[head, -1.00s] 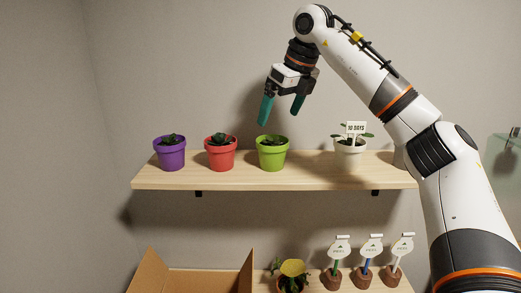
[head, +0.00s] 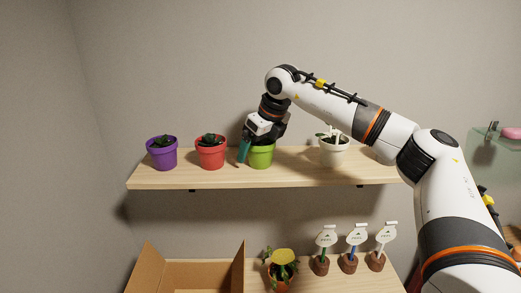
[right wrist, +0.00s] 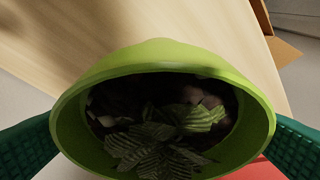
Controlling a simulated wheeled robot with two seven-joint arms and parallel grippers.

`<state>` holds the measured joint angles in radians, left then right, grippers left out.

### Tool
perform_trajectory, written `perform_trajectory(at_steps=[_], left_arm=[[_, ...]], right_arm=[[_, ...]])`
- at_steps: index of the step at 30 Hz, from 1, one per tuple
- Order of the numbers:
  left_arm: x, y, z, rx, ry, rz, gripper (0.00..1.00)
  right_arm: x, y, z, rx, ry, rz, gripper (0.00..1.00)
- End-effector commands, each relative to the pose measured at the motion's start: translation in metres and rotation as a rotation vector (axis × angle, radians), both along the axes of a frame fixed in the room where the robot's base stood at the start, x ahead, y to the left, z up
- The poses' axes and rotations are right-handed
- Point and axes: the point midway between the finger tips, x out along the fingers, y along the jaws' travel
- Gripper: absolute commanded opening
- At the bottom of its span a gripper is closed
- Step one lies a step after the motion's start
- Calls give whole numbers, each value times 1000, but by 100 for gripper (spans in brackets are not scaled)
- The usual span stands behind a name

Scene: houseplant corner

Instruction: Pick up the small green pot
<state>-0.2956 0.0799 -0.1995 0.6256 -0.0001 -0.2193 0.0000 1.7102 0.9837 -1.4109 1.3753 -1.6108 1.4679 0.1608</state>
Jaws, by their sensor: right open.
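The small green pot (head: 262,160) stands upright on the wooden wall shelf, between the red pot and the white pot. My right gripper (head: 257,152) is lowered over it with its jaws open. One teal finger shows at the pot's left side; the other is hidden in the head view. In the right wrist view the green pot (right wrist: 165,62) fills the space between the two green fingers, one at each side. Dark soil and a striped leafy plant (right wrist: 165,140) show inside it. My left gripper is not in view.
On the shelf (head: 225,178) stand a purple pot (head: 163,157), a close red pot (head: 211,156) and a white pot (head: 333,154) under my forearm.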

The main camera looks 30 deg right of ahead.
Motion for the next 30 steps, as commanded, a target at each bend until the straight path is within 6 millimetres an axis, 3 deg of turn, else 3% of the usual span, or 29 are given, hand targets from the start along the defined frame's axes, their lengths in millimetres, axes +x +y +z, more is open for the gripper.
perform_trajectory(at_steps=[4, 13, 22, 30], left_arm=[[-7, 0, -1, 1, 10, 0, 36], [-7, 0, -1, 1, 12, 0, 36], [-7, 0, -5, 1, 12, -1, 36], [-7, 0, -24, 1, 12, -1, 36]], right_arm=[[0, 0, 0, 0, 0, 0, 92], [0, 0, 0, 0, 0, 0, 44], [0, 0, 6, 0, -3, 0, 44], [1, 1, 55, 2, -6, 0, 44]])
